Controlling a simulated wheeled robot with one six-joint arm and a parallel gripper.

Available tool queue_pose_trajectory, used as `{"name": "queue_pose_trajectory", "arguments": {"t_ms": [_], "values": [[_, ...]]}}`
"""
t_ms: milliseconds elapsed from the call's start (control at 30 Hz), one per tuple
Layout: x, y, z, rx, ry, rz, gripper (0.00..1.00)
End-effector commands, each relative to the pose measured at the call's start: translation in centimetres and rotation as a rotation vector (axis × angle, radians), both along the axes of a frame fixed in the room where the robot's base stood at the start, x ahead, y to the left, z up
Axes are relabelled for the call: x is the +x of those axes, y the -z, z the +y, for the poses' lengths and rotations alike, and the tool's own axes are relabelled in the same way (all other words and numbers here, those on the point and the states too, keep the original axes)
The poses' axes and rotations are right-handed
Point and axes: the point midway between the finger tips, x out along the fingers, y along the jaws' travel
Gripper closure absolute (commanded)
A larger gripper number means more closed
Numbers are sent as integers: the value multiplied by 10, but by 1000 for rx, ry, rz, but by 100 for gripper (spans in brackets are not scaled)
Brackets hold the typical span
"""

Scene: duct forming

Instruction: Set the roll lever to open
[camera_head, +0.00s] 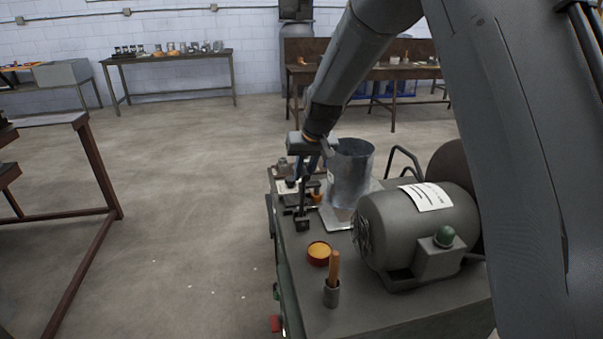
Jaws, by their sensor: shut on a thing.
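My gripper (306,171) is at the left side of the machine bench, pointing down, left of the sheet-metal cylinder. It is shut on what looks like the top of the dark, roughly upright roll lever (302,203). The fingertips are small and partly hidden by the gripper body, so the exact grip is hard to see. The forming rolls are not clearly visible, and I cannot tell the lever's setting from this view. The shiny duct cylinder (351,172) stands upright on a flat metal sheet (338,222), just right of my gripper.
A grey motor (425,226) sits at the right of the machine bench (350,315). An orange-topped round tin (319,253) and a wooden-handled tool in a grey cup (332,293) stand in front. Open floor (180,200) lies to the left; work tables (170,58) line the back wall.

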Motion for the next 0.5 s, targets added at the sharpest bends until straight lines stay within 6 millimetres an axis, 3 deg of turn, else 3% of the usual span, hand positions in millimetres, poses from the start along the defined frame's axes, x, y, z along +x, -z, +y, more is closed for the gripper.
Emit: {"name": "queue_pose_trajectory", "arguments": {"t_ms": [500], "values": [[4, 13, -28, 66, -16, 25, 100]]}}
